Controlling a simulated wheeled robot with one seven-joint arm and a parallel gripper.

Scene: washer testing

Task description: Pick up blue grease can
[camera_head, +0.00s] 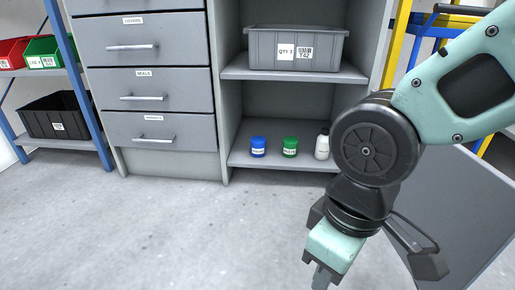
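The blue grease can (258,147) stands upright on the bottom shelf of the open grey cabinet, at the left of a short row. My gripper (322,280) hangs at the lower right of the picture, pointing down, in front of the cabinet and apart from the can. Its fingertips run to the bottom edge of the frame, so I cannot see whether they are open or shut. Nothing hides the can.
A green can (290,147) and a white bottle (322,146) stand right of the blue can; my arm is close to the bottle in the picture. A grey bin (296,48) sits on the shelf above. Drawers (155,90) are at left. The floor (150,235) in front is clear.

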